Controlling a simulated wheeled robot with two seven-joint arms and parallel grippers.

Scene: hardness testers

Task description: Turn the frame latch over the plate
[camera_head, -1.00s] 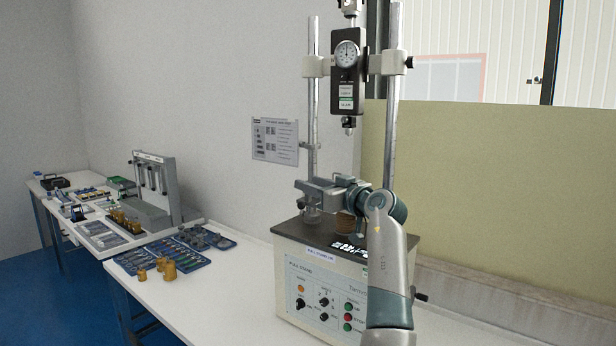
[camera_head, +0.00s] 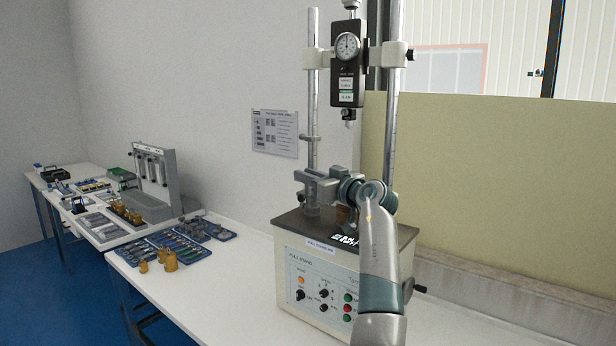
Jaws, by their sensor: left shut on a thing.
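The test stand (camera_head: 325,280) has a dark top plate (camera_head: 397,236), two steel columns and a dial gauge (camera_head: 348,46) hanging between them. My left gripper (camera_head: 308,186) is low at the left column, just above the top plate, with its fingers pointing left. It is shut on a small part there, which appears to be the frame latch; the fingers hide most of it. A clear cylindrical piece shows just under the fingers. A brownish round piece (camera_head: 342,215) stands on the plate, partly hidden behind my wrist. My right gripper is out of view.
A small clamp (camera_head: 309,138) sits on the left column above my gripper. Blue trays (camera_head: 190,243) and brass weights (camera_head: 170,260) lie on the white bench to the left. A grey rack (camera_head: 160,178) stands farther back. Bench between the weights and stand is clear.

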